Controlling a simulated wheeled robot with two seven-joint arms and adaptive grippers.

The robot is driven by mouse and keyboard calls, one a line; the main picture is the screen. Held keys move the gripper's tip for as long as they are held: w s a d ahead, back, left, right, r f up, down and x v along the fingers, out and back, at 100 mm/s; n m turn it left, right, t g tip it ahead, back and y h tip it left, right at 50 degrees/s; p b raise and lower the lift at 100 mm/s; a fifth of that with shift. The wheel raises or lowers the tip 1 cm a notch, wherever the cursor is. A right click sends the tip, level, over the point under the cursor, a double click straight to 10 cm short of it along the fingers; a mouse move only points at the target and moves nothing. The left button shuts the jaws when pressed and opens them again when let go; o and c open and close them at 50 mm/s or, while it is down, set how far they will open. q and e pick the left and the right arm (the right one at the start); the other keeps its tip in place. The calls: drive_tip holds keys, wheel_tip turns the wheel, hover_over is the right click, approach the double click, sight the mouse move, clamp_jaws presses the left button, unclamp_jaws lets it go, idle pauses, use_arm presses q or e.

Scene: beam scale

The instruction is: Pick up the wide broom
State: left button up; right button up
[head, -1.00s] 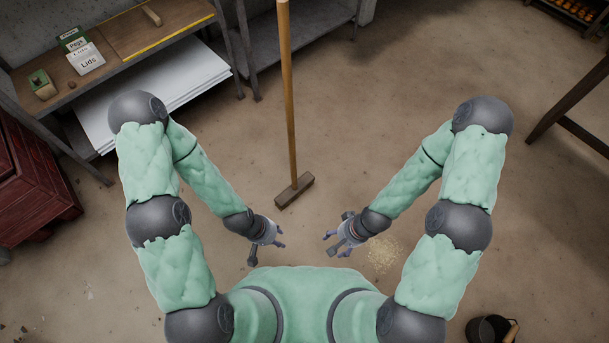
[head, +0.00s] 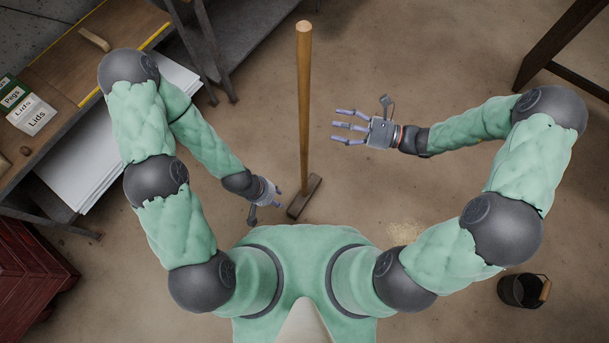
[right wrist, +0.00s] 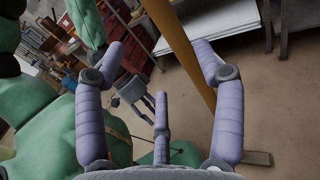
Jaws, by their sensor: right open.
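The wide broom stands upright, its wooden handle (head: 305,100) rising towards the head camera from a dark broad head (head: 304,197) on the floor. My right gripper (head: 340,126) is open to the right of the handle, its fingers pointing at it with a gap between. In the right wrist view the handle (right wrist: 185,50) runs between the spread fingers (right wrist: 160,62), beyond them; part of the broom head (right wrist: 257,158) shows low down. My left gripper (head: 276,198) is low, just left of the broom head, empty; its spread fingers also show in the right wrist view (right wrist: 138,98).
A workbench (head: 100,60) with boxes labelled Pegs and Lids (head: 30,112) stands at the left, white sheets (head: 110,165) below it. A red cabinet (head: 30,270) is at lower left, a dark bucket (head: 520,290) at lower right.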

sight(308, 113)
drive_tip(key=x, duration=0.1)
drive_tip(key=b+x, duration=0.1)
drive_tip(key=x, duration=0.3)
drive_tip(key=shift+w+a+r, duration=0.2)
drive_tip(key=shift+w+r, duration=0.05)
drive_tip(key=shift+r, duration=0.05)
drive_tip(key=b+x, duration=0.1)
drive_tip(key=x, duration=0.1)
drive_tip(key=r+b+x, duration=0.1)
drive_tip(key=x, duration=0.1)
drive_tip(key=shift+w+a+b, duration=0.1)
drive_tip(key=shift+a+b, duration=0.05)
drive_tip(key=shift+b, duration=0.15)
drive_tip(key=shift+w+a, duration=0.15)
drive_tip(key=shift+a, duration=0.25)
drive_tip(key=shift+r, duration=0.1)
drive_tip(key=c, duration=1.4)
